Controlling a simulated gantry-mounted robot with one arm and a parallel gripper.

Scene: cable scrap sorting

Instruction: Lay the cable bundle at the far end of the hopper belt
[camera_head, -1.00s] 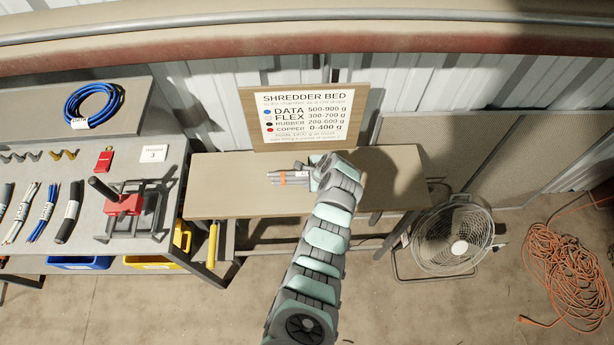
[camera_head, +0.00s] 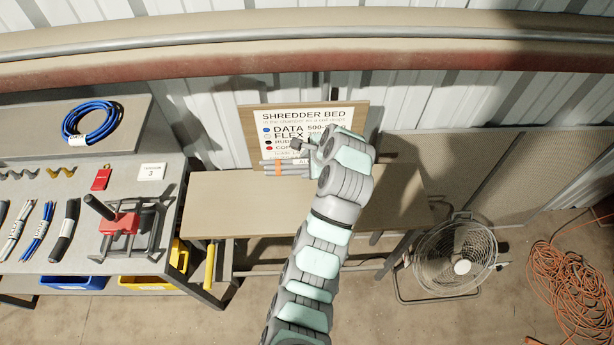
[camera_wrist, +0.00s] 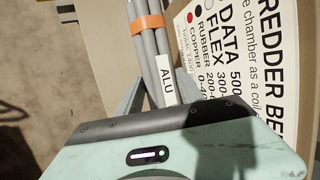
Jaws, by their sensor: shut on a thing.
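The cable bundle (camera_head: 291,169) is several grey cables with an orange band and a white tag reading ALU. My gripper (camera_head: 316,165) is shut on its tagged right end, and the banded end points left. In the head view it overlaps the lower edge of the sign, apparently held above the tan bed (camera_head: 225,215). The wrist view shows the bundle (camera_wrist: 152,43) between the fingers of my gripper (camera_wrist: 158,88), its tag close to the fingers. No surface is clearly marked as the hopper belt. My arm hides part of the bed.
The SHREDDER BED sign (camera_head: 250,130) stands at the bed's back edge. Left is a grey bench with a red clamp (camera_head: 120,220), cable pieces and a blue coil (camera_head: 90,122). A fan (camera_head: 455,258) and orange cable (camera_head: 570,285) are on the floor right.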

